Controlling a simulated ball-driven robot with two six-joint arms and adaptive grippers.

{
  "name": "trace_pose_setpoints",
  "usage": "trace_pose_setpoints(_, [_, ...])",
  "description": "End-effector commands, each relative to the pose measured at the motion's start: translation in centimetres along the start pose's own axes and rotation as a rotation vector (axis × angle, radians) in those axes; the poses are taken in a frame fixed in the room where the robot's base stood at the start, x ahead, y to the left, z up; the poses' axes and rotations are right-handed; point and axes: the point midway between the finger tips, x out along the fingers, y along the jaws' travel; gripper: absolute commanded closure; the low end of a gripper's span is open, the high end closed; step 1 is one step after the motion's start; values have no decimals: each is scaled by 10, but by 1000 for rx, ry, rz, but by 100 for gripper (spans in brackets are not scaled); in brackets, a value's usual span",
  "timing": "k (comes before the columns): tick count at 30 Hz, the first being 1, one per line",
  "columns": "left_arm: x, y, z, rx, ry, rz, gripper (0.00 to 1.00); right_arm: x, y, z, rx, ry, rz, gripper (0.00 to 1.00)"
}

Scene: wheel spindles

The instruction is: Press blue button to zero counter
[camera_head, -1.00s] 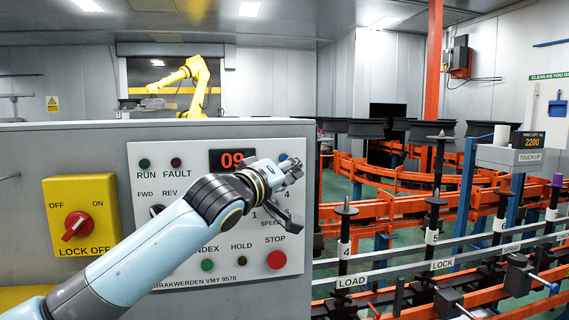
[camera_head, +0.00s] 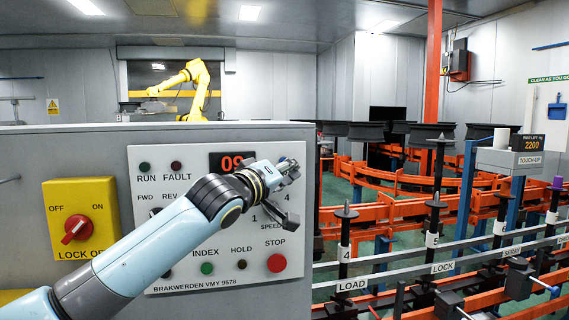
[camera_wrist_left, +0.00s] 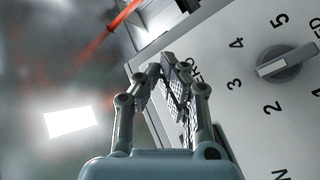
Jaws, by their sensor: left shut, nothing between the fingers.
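The grey control panel (camera_head: 220,284) faces me, with a red-digit counter (camera_head: 231,161) reading 09. A small sliver of the blue button (camera_head: 282,158) shows at the panel's upper right, just above my left gripper (camera_head: 291,171). The gripper covers most of the button, and I cannot tell whether they touch. In the left wrist view the shut, empty fingers (camera_wrist_left: 178,80) overlap the panel edge and partly cover a label ending in "RO". The button is hidden there. My right gripper is in neither view.
A red STOP button (camera_head: 276,263), a green INDEX button (camera_head: 207,268) and a speed knob (camera_wrist_left: 287,62) share the panel. A yellow lock-off switch (camera_head: 80,218) is to the left. Orange conveyor rails and spindles stand to the right, beyond the panel.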

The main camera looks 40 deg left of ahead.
Motion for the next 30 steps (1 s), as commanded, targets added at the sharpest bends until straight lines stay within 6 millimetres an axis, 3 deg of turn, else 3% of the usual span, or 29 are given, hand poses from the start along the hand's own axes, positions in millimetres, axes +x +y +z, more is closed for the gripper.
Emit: trace_pose_setpoints(30, [6, -4, -5, 0, 0, 0, 100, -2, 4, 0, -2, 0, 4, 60])
